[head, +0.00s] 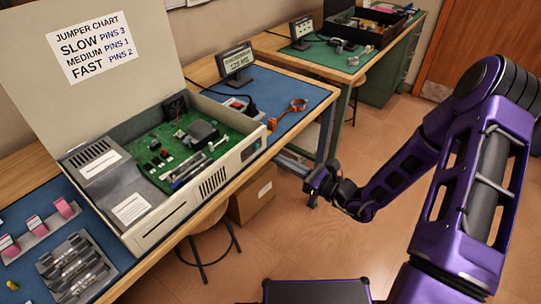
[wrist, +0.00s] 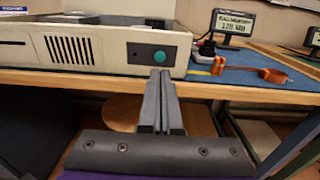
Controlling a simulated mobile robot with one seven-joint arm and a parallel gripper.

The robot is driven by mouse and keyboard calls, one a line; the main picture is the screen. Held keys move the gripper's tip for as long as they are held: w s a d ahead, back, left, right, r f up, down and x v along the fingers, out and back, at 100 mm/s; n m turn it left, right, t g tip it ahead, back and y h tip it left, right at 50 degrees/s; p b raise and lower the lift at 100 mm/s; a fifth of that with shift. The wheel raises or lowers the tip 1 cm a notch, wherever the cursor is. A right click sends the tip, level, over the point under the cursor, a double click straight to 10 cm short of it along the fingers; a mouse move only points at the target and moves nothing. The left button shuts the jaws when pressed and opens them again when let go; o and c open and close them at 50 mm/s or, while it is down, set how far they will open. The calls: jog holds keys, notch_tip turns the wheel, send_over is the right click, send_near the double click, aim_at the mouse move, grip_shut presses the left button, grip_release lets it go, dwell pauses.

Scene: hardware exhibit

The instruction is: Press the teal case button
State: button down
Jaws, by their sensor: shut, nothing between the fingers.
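The teal case button (wrist: 159,57) is a round button on a dark panel at the right end of the beige computer case's front, in the wrist view. In the head view the open case (head: 205,190) stands on the bench, and the button shows small on its front panel (head: 250,150). My gripper (wrist: 160,75) is shut and empty. In the wrist view its fingertips point forward and appear just below the button. In the head view my gripper (head: 310,192) is out in front of the bench, to the right of the case and apart from it.
A small display (head: 236,61) and an orange strap-like item (head: 290,110) sit on the blue mat right of the case. A cardboard box (head: 252,195) and a stool (head: 210,240) are under the bench.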

jog(key=v, duration=0.7)
jog(key=shift+w+f, duration=0.1)
dwell(0.5)
